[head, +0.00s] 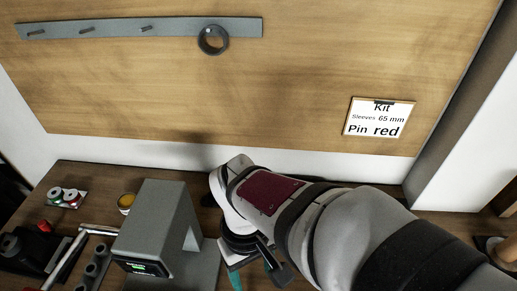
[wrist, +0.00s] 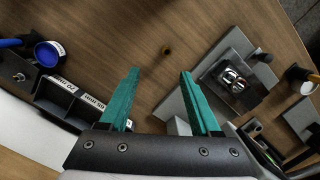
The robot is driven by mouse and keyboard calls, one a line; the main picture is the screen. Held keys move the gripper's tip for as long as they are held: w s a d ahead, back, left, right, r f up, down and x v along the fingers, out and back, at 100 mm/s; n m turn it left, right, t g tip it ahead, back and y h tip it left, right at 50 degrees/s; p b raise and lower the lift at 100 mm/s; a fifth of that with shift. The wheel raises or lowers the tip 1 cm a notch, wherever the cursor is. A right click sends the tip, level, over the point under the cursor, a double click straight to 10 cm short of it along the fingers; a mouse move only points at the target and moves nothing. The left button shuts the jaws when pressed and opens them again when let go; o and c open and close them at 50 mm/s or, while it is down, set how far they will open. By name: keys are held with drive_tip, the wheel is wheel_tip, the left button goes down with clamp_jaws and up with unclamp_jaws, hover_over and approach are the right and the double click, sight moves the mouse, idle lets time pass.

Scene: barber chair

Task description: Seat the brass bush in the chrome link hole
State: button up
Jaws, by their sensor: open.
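My gripper (wrist: 160,73) is open and empty, with its teal fingers spread over the wooden bench top. In the head view my gripper (head: 254,268) points down beside the grey arch-shaped stand, partly hidden by my arm. A small brown round thing (wrist: 166,50) lies on the wood just beyond the fingertips, between them; it may be the brass bush, but it is too small to be sure. A shiny metal piece (wrist: 234,79), possibly the chrome link, sits in a dark fixture on a grey plate to the right of the fingers. Its hole cannot be made out.
The grey stand (head: 155,230) has a green display. Black labelled bins (wrist: 65,103) lie left of the fingers, near a blue-rimmed container (wrist: 49,54). A ring (head: 213,40) hangs on the wall rail; a card (head: 379,118) reads "Sleeves 65 mm, Pin red". Bare wood lies ahead.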

drive_tip(key=shift+n, duration=0.9)
drive_tip(key=f, duration=0.5)
drive_tip(key=s+f, duration=0.1)
drive_tip(key=f, duration=0.5)
drive_tip(key=a+f, duration=0.1)
drive_tip(key=f, duration=0.4)
drive_tip(key=shift+s+f, duration=0.4)
clamp_jaws()
